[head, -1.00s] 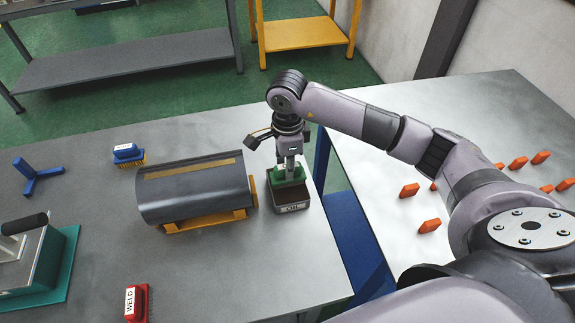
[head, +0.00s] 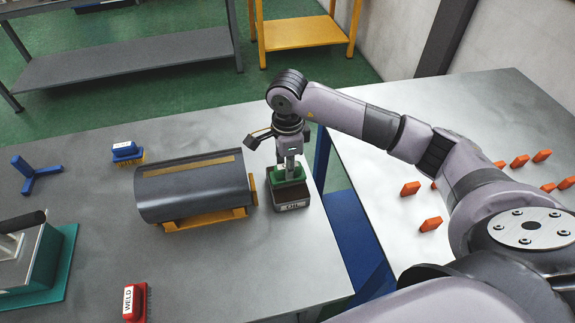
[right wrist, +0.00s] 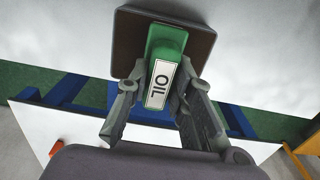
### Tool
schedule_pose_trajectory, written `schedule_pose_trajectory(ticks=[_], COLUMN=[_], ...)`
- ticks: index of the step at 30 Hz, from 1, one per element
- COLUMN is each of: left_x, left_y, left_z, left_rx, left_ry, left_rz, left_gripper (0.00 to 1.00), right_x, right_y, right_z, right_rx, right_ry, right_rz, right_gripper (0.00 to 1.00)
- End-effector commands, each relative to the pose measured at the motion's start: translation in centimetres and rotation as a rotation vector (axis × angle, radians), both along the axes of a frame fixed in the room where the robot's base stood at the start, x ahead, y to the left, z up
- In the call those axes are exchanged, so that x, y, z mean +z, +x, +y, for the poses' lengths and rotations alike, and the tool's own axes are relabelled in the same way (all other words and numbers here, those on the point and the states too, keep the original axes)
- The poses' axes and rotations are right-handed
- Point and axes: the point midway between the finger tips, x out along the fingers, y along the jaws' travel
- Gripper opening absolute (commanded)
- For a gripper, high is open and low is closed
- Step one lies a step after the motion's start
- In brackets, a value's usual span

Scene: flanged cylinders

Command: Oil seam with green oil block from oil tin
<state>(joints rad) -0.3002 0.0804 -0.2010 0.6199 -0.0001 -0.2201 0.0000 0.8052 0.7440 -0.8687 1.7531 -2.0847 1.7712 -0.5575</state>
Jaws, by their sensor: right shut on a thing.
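The green oil block (head: 279,171) is at the oil tin (head: 291,205), a dark box with a label near the table's right edge. In the right wrist view the green block (right wrist: 168,41) has a white OIL label and sits between my right fingers, over the brown tin (right wrist: 128,38). My right gripper (head: 291,178) is shut on the block from above. I cannot tell whether the block touches the tin's inside. A dark grey cylinder (head: 190,195) lies on a yellow cradle (head: 205,220), with a tan seam strip (head: 188,165) along its top. My left gripper is not in view.
A blue stand (head: 36,174) and a teal-based device (head: 35,258) are at left. Orange pieces (head: 431,224) lie on the right table.

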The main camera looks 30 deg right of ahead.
Motion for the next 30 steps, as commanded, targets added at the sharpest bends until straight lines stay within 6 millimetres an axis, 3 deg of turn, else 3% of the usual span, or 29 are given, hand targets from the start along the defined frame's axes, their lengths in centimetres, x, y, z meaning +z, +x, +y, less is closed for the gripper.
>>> schedule_pose_trajectory(ticks=[30], left_x=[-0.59], left_y=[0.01], left_z=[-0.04], left_rx=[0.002], left_ry=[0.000], left_rz=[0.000], left_gripper=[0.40], right_x=[-0.16], right_y=[-0.01], right_z=[-0.01], right_rx=[0.000], right_ry=[-0.001], right_rz=[0.000], right_gripper=[0.00])
